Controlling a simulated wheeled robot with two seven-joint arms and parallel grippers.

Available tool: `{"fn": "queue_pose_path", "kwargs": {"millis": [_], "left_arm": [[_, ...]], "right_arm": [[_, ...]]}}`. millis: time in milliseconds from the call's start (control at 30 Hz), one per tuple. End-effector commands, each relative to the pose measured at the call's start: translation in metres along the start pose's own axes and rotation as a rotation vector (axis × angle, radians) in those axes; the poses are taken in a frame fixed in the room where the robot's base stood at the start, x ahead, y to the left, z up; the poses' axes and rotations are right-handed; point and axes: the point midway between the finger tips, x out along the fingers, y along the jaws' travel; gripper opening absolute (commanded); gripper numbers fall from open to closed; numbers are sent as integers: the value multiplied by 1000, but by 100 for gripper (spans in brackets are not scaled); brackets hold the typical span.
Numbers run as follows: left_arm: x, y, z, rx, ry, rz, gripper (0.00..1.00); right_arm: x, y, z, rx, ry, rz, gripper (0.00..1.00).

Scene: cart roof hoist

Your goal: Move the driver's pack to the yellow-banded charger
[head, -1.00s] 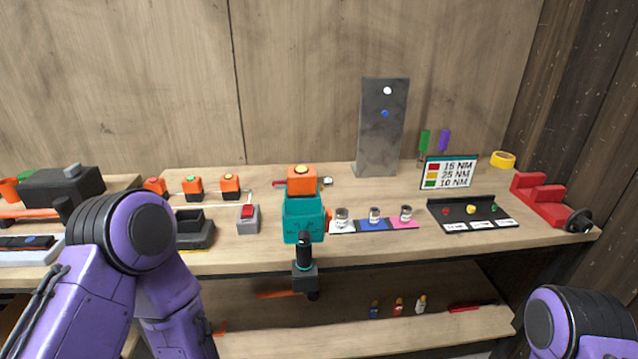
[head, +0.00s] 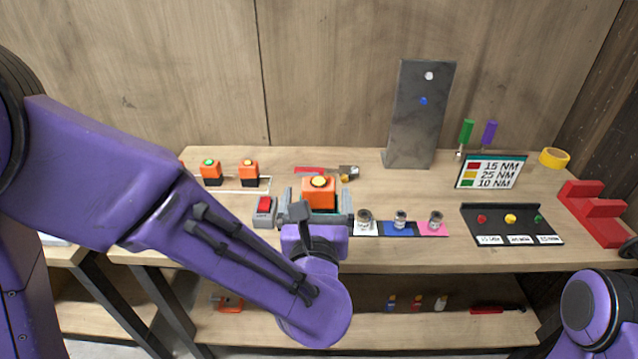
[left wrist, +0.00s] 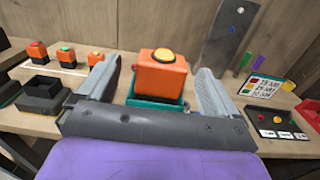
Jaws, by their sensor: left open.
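The driver's pack (head: 319,193) is an orange block with a yellow-orange button, seated on top of the teal driver. The driver's teal top (left wrist: 155,103) shows below the pack in the left wrist view; my arm hides most of its body in the head view. My left gripper (head: 317,206) is open, with one finger on each side of the pack (left wrist: 161,75) and visible gaps between. A black open-topped dock (left wrist: 45,96) stands at the left in the left wrist view; no yellow band can be made out on it. My right gripper is out of view.
Other orange packs (head: 249,170) stand behind, to the left. A red-switched grey box (head: 264,211) is close left of the gripper. Small jars (head: 400,219) on coloured pads are close right. A grey upright panel (head: 420,115) and a torque sign (head: 491,172) stand farther right.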

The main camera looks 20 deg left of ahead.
Motion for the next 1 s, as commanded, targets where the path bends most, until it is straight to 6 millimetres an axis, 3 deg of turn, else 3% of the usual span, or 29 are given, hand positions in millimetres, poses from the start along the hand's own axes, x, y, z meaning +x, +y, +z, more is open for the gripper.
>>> {"fn": "queue_pose_path", "kwargs": {"millis": [233,333,567,600,800,1000], "left_arm": [[37,-4,1,8,1,-3,94],[52,-4,-2,4,0,-4,94],[57,-4,-5,3,0,-5,94],[56,-4,-5,3,0,-5,90],[56,-4,-5,3,0,-5,26],[56,-4,-4,2,-1,-5,26]], "right_arm": [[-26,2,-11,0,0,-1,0],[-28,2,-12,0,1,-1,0],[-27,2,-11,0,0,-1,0],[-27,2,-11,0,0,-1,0],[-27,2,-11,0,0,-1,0],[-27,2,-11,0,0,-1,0]]}}
